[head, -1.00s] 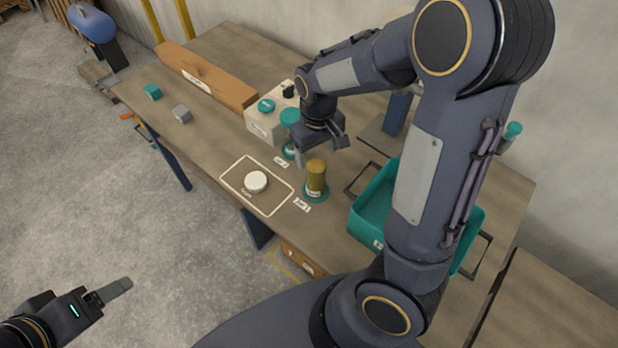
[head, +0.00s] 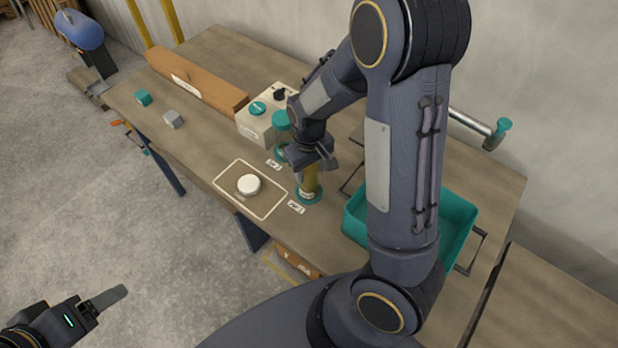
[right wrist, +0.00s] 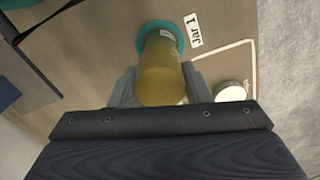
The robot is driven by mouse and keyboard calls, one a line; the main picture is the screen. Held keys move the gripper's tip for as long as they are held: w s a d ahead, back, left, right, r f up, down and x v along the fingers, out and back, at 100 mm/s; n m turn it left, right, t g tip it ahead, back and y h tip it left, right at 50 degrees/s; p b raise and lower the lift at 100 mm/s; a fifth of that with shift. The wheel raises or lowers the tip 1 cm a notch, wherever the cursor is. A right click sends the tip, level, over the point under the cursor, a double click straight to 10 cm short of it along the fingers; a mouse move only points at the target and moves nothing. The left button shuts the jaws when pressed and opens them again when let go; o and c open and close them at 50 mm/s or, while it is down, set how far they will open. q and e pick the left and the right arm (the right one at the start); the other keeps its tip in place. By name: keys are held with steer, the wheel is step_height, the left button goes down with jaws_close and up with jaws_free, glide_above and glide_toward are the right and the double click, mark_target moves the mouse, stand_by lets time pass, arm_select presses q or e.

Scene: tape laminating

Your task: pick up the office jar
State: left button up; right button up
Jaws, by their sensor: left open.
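An amber jar (head: 309,183) stands upright on a teal round base beside a small label. In the right wrist view, the amber jar (right wrist: 160,72) stands by a label reading "Jar 1". My right gripper (head: 311,163) is over its upper part, with one finger on each side; the right gripper (right wrist: 160,88) looks open, and I cannot tell whether the fingers touch the jar. A second jar with a teal lid (head: 281,120) stands just behind, partly hidden by my right arm. My left gripper (head: 108,299) is open and empty, away from the table at lower left.
A white round lid (head: 248,185) lies inside a white outlined square. A white box with a teal button (head: 262,112) and a long brown beam (head: 197,84) are behind. A teal bin (head: 455,222) stands right, partly behind my arm.

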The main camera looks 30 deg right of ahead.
steer(key=c, duration=0.4)
steer(key=shift+c, duration=0.3)
